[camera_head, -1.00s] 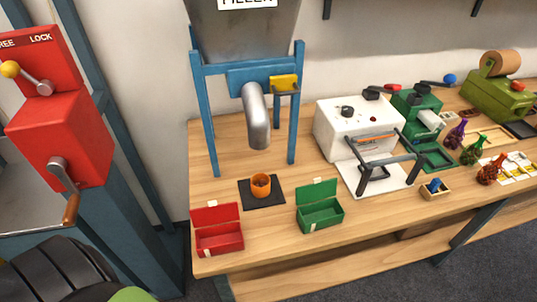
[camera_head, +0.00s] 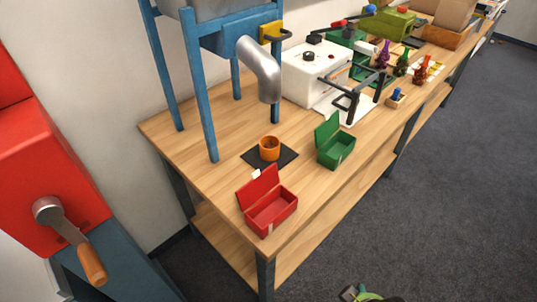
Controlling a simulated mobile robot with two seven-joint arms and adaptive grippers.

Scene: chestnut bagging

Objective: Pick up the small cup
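The small cup (camera_head: 269,149) is orange with an open top. It stands upright on a dark square mat (camera_head: 284,158) on the wooden workbench, below and in front of the grey spout (camera_head: 262,72) of the blue-framed filler. Nothing touches or hides the cup. A small green and dark piece, apparently part of my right arm or gripper (camera_head: 362,294), shows at the bottom edge, far below the cup and off the bench. Its fingers cannot be made out. My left gripper is not in view.
An open red box (camera_head: 268,208) stands in front of the cup, and an open green box (camera_head: 335,146) to its right. The filler's blue leg (camera_head: 200,100) rises to its left. A red cranked machine (camera_head: 45,190) stands far left. Grey floor lies open at right.

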